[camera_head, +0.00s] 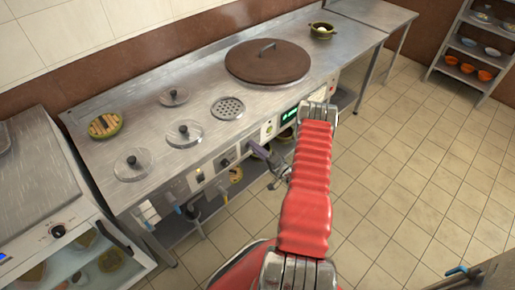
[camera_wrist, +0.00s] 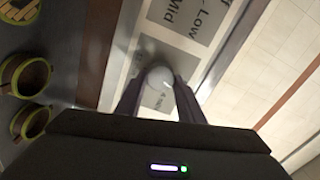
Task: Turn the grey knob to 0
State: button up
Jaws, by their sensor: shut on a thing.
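The grey knob (camera_wrist: 160,79) is a pale round knob on the front panel of the steel counter. In the wrist view it sits between the two dark fingers of my gripper (camera_wrist: 158,88), which are shut on it. In the head view my gripper (camera_head: 254,148) reaches the counter's front panel, and its fingers hide the knob there. Grey labels (camera_wrist: 185,20) beside the knob read "Low" and "Mid". Another label below the knob is partly covered. I cannot read which setting the knob points to.
More dark knobs (camera_head: 200,177) line the panel to the left, with a green display (camera_head: 289,115) to the right. Glass lids (camera_head: 133,163), a drain grate (camera_head: 228,108) and a large brown lid (camera_head: 267,62) are on the counter. The tiled floor (camera_head: 400,170) at right is clear.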

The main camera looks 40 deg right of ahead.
jog(key=shift+a+f+n, duration=0.1)
jog(key=shift+a+n, duration=0.05)
jog(key=shift+n, duration=0.65)
jog(key=shift+a+f+n, duration=0.1)
jog(key=shift+n, duration=0.7)
jog(key=o, duration=0.8)
jog(key=shift+o, duration=1.3)
jog(key=shift+d+r, duration=0.1)
jog(key=s, duration=1.3)
jog(key=shift+s+d, duration=0.2)
jog(key=shift+s, duration=0.2)
